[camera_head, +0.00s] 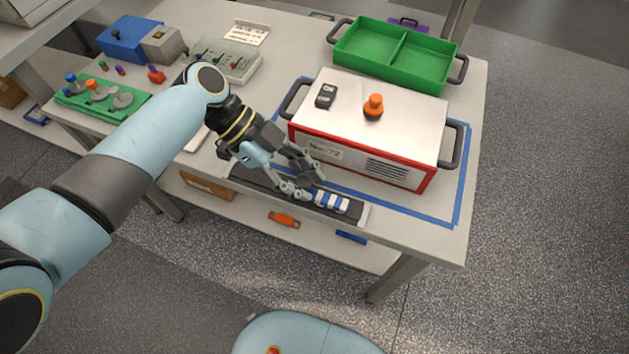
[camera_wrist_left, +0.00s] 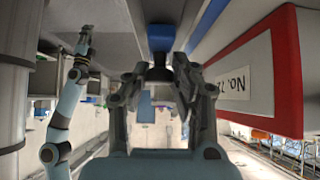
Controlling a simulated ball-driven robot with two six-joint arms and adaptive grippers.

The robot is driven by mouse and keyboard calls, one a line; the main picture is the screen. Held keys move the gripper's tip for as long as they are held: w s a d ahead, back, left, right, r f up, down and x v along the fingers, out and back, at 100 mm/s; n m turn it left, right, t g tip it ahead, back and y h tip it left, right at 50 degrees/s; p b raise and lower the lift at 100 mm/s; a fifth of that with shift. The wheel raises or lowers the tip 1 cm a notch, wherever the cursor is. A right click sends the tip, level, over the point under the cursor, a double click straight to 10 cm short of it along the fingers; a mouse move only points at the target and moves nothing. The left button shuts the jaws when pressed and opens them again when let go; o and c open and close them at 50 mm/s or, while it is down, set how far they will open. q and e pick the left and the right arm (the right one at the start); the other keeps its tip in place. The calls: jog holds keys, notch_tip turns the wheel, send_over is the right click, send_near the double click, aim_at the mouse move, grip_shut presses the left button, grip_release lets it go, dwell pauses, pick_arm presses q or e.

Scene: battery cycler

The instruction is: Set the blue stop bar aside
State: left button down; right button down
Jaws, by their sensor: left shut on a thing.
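My left gripper (camera_head: 308,184) is at the dark rail along the front edge of the table, in front of the red-and-white box. In the left wrist view, its two fingers (camera_wrist_left: 157,74) are shut on a dark stem below a blue block, which I take to be the blue stop bar (camera_wrist_left: 160,38). In the head view the gripper hides the held part, so I cannot tell whether it touches the rail. My right gripper (camera_wrist_left: 82,45) shows small in the left wrist view; its jaws are too small to read.
The dark rail (camera_head: 260,184) carries several blue-and-white pieces (camera_head: 332,202). The red-and-white box (camera_head: 390,100) with an orange knob (camera_head: 374,104) stands close behind. A green tray (camera_head: 398,55) is at the back. A blue piece (camera_head: 351,237) and an orange piece (camera_head: 284,220) lie lower down.

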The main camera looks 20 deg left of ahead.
pick_arm(q)
jog(key=a+b, duration=0.2)
jog(key=a, duration=0.8)
jog(key=shift+w+a+f, duration=0.1)
jog(key=shift+a+f, duration=0.05)
jog(key=shift+a, duration=0.5)
jog(key=c, duration=1.1)
grip_release()
jog(key=shift+a, duration=0.15)
jog(key=v, duration=1.2)
